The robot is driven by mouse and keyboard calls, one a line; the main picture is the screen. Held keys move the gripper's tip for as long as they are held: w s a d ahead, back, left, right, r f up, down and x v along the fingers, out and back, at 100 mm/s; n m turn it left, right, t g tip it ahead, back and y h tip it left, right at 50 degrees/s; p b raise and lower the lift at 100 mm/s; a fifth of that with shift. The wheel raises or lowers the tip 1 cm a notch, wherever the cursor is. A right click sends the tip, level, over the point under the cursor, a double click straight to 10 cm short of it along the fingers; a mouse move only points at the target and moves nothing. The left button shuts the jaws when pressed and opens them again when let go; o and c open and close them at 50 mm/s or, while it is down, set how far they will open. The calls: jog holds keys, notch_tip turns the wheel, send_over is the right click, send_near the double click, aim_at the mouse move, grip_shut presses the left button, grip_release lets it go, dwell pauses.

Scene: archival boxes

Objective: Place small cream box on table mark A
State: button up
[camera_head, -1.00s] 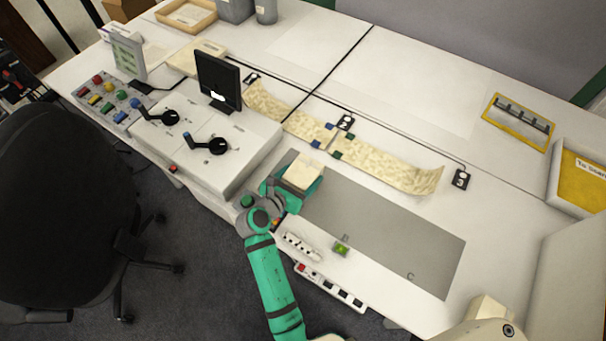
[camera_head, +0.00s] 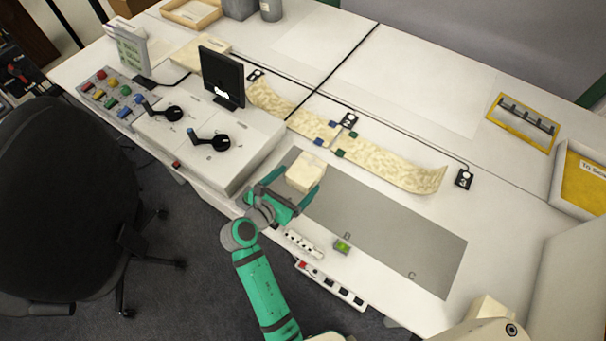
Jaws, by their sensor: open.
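The small cream box (camera_head: 305,172) is at the upper left end of the grey mat (camera_head: 385,229) on the white table. My gripper (camera_head: 297,181) is open, with one finger on the left of the box and the other on its right. I cannot tell whether the fingers touch it. Marks B and C show along the mat's near edge. Mark A is not visible; my gripper and the box cover that end of the mat.
A grey console (camera_head: 210,143) with two black levers and a monitor (camera_head: 222,77) stands left of my gripper. A long patterned strip (camera_head: 385,170) lies behind the mat. A white power strip (camera_head: 304,243) and a small green item (camera_head: 342,246) are nearby. The mat's right part is clear.

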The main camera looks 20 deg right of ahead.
jog(key=v, duration=0.6)
jog(key=shift+d, duration=0.1)
dwell(0.4)
